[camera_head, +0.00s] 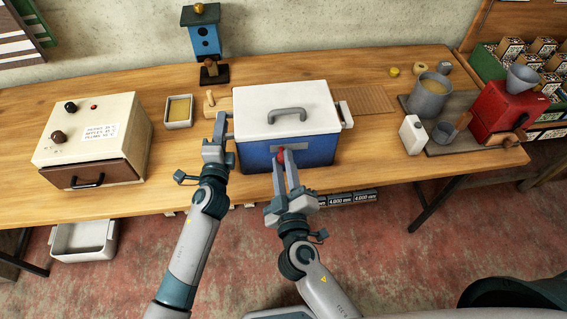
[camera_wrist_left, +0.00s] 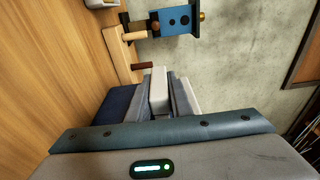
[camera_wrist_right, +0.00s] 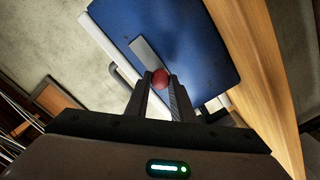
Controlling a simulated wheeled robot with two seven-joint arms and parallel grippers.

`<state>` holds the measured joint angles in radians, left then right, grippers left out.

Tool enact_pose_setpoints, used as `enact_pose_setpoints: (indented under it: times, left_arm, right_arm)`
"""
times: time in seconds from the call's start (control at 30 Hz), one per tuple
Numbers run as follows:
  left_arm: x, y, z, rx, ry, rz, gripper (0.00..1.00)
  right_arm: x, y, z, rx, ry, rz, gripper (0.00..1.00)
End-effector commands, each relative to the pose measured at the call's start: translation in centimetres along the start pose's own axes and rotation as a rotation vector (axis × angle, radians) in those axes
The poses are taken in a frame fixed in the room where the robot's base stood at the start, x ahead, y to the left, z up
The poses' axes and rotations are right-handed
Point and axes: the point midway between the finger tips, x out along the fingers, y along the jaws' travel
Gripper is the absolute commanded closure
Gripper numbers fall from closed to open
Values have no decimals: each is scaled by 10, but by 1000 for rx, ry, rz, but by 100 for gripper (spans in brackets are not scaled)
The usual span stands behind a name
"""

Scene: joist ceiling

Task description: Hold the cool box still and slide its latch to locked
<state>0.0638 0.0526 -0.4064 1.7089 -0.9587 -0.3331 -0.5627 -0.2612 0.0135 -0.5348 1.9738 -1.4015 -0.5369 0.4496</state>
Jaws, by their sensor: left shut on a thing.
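The cool box (camera_head: 262,154), blue with a white lid (camera_head: 265,101) and grey top handle, stands upright on the bench, lid down. My left gripper (camera_head: 219,130) is shut on the pale side handle (camera_wrist_left: 159,88) at the box's left; the fingers partly hide it in the head view. The latch's red knob (camera_wrist_right: 160,78) is on the box's front, beside a grey plate (camera_wrist_right: 150,62). My right gripper (camera_head: 284,158) has a fingertip on either side of the knob; whether they press on it I cannot tell. The fingers hide part of the latch.
A cream box with a brown drawer (camera_head: 105,176) and a small tray (camera_head: 179,111) stand left of the cool box. A blue birdhouse (camera_head: 205,40) is behind. A slatted mat (camera_head: 370,100), white bottle (camera_head: 413,134), grey pot (camera_head: 430,94) and red machine (camera_head: 500,107) are right.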

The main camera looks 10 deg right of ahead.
Motion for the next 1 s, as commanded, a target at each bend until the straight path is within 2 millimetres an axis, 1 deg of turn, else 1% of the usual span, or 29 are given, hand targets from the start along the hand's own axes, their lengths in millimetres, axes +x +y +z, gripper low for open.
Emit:
enact_pose_setpoints:
  times: [0.13, 0.33, 0.4, 0.63, 0.67, 0.7, 0.73, 1.0]
  left_arm:
    - [0, 2, 0, 0, 0, 3, 100]
    - [0, 2, 0, 0, 0, 3, 100]
    - [0, 2, 0, 0, -1, 3, 100]
    - [0, 2, 2, 1, -2, 3, 100]
    - [0, 2, 2, 1, -3, 3, 100]
    - [0, 2, 2, 1, -3, 3, 100]
    - [0, 2, 2, 1, -3, 3, 100]
    - [0, 1, 2, 1, -3, 2, 100]
  right_arm:
    - [0, 7, 8, -2, -1, -1, 100]
    - [0, 29, 31, -3, -2, 1, 100]
    - [0, 32, 33, -3, -2, 1, 100]
    - [0, 32, 33, -3, -4, 2, 100]
    - [0, 32, 33, -3, -4, 3, 71]
    - [0, 32, 33, -3, -4, 3, 62]
    - [0, 32, 33, -2, -3, 2, 59]
    - [0, 31, 32, -1, -1, 1, 59]
